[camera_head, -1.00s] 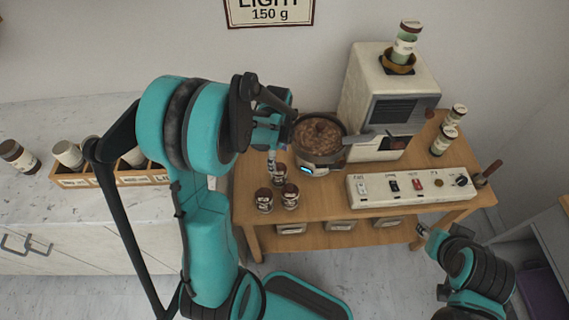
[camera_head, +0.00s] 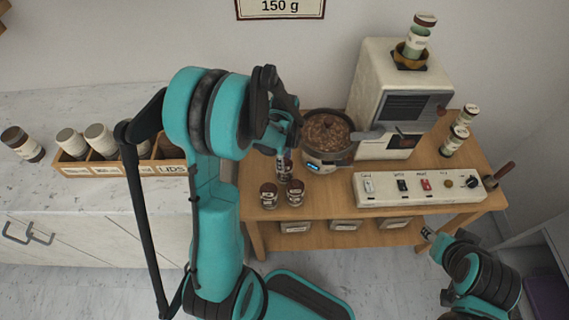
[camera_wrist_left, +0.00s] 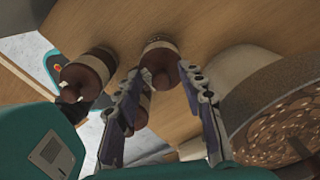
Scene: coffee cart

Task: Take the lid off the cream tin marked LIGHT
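Three small tins with brown lids and cream bodies stand on the wooden cart: a left one (camera_head: 268,196), a right one (camera_head: 295,194) and a back one (camera_head: 284,170). I cannot read their labels, so I cannot tell which is marked LIGHT. My left gripper (camera_head: 284,148) is just above the back tin and partly hides it. In the left wrist view its fingers (camera_wrist_left: 162,72) are spread, with tin lids (camera_wrist_left: 160,75) showing between and beyond them. Nothing is held. My right gripper (camera_head: 430,237) is low beside the cart's front; its fingers are too small to judge.
A pan of brown beans (camera_head: 326,130) stands close right of the left gripper. A cream machine (camera_head: 380,75) and switch panel (camera_head: 415,187) are farther right. A wooden box labelled LIDS (camera_head: 172,169) is on the left counter.

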